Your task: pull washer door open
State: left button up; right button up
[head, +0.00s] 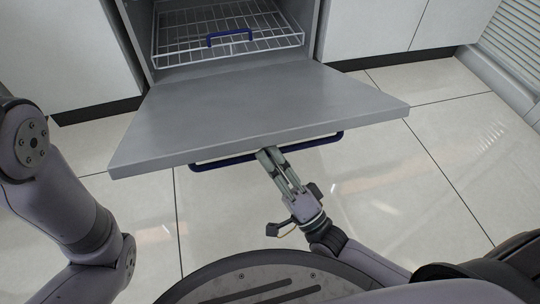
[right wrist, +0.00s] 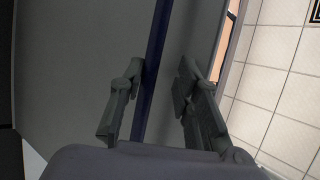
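The washer door (head: 250,105) is a grey flat panel, folded down and out to nearly level, its hinge side at the washer opening. A dark blue bar handle (head: 225,161) runs along its front edge, low on the outer side.
A white wire rack (head: 215,38) with a blue handle (head: 230,36) is inside the washer. White cabinets (head: 372,28) stand on both sides. The tiled floor (head: 400,190) is clear around the door. A louvred panel (head: 515,40) is at the far right.

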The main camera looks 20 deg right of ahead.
jog(key=shift+s+r, duration=0.15)
jog(key=shift+r, duration=0.35)
